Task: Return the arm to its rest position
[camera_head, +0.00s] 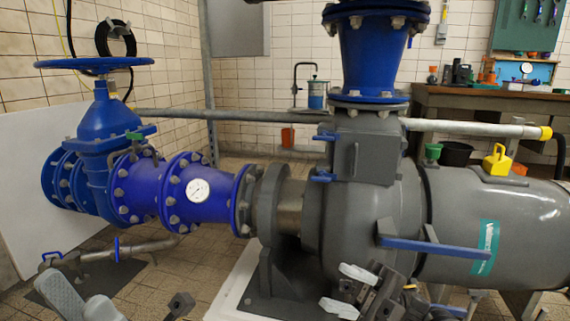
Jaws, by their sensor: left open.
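My right gripper (335,289) is at the bottom, right of centre, in front of the pump's base. Its two pale fingertips point left and stand apart, with nothing seen between them. Most of both arms is outside the picture.
A grey pump (355,225) with blue lever handles fills the middle, close behind my right gripper. A blue valve with a handwheel (95,64) and a blue pipe with a gauge (197,190) stand left. A workbench (465,105) is at the back right. Tiled floor shows at lower left.

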